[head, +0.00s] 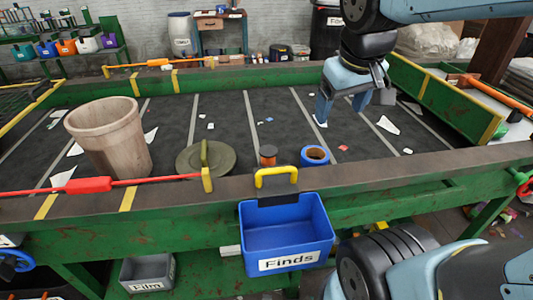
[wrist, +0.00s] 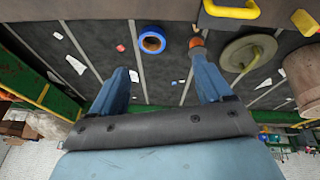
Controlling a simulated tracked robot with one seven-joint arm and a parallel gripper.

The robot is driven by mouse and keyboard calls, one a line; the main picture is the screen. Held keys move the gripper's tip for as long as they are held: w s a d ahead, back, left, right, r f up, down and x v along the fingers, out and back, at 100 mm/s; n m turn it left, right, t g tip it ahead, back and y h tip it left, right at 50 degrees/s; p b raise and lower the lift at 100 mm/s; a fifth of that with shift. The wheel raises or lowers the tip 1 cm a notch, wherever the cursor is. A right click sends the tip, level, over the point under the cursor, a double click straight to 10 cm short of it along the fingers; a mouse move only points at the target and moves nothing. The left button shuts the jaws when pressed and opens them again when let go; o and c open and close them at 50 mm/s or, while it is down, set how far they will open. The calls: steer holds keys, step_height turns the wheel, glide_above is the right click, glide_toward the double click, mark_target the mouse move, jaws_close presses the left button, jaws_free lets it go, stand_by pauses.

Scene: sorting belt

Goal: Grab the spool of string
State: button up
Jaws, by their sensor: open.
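My gripper (head: 348,104) is open and empty, farther back and to the right of the spool, above the belt. In the wrist view my gripper (wrist: 162,68) has its fingers wide apart. There the spool (wrist: 197,46) shows just past the right fingertip, partly hidden by it, and the blue roll (wrist: 152,41) shows between the fingers.
A round greenish lid with an upright handle (head: 206,158) lies left of the spool. A tall worn bin (head: 108,135) stands farther left. A blue "Finds" bin (head: 286,235) with a yellow handle hangs on the front rail. Paper scraps (head: 388,125) lie around the belt.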

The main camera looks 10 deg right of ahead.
steer(key=shift+o, duration=1.1)
steer(key=w+a+f+n+g+h, duration=0.2)
steer(key=w+a+f+n+h, duration=0.1)
steer(key=w+n, duration=0.3)
steer(key=shift+a+f+g, duration=0.4)
steer(key=shift+a+f, duration=0.3)
steer(key=n+t+h, duration=0.4)
steer(key=n+h, duration=0.4)
steer(key=n, duration=0.6)
glide_toward(266, 151)
steer(key=x, duration=0.8)
steer(key=shift+w+d+f, duration=0.1)
steer(key=shift+d, duration=0.15)
steer(key=shift+c, duration=0.4)
steer(key=c, duration=1.1)
